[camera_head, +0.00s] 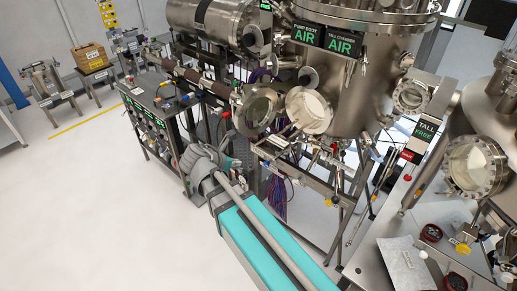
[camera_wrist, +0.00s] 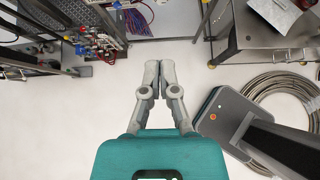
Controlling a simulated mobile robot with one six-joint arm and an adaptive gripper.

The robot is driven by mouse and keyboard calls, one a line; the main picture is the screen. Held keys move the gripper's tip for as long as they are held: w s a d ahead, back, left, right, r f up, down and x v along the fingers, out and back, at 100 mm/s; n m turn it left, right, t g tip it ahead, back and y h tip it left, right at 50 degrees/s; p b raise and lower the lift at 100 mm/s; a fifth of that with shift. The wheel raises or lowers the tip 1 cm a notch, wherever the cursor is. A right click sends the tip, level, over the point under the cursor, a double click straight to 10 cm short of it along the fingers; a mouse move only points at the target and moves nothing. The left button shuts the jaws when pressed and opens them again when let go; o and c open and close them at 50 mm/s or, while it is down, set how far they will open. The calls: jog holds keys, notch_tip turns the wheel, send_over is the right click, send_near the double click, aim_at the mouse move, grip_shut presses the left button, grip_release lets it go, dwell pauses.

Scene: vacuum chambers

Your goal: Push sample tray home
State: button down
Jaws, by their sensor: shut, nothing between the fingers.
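In the wrist view my gripper (camera_wrist: 159,72) has its two grey fingers together, with nothing between them, above bare pale floor. In the head view my teal arm reaches in from the bottom toward the front of the tall steel chamber (camera_head: 345,75); my fingertips cannot be made out there. The chamber has a round port (camera_head: 308,111) with a pale interior, and a round glass-windowed door (camera_head: 260,107) stands beside it on the left. A metal ledge-like part (camera_head: 275,147) juts out below the port. I cannot tell whether it is the sample tray. My gripper touches nothing visible.
A dark control rack (camera_head: 155,125) stands left of my arm. A steel bench (camera_head: 385,265) with small black dishes (camera_head: 431,233) is at the lower right. In the wrist view a coiled hose (camera_wrist: 285,100) lies on the floor. Open floor spreads at the left.

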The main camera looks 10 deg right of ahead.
jog(key=shift+r, duration=0.2)
jog(key=shift+w+f, duration=0.1)
jog(key=shift+f, duration=0.1)
jog(key=w+d+f+b, duration=0.5)
jog(key=w+d, duration=0.1)
jog(key=d, duration=0.3)
jog(key=shift+w+d+f+b, duration=0.2)
jog(key=shift+w+b, duration=0.1)
jog(key=shift+w, duration=0.1)
dwell(0.5)
jog(key=shift+w, duration=0.1)
dwell(0.4)
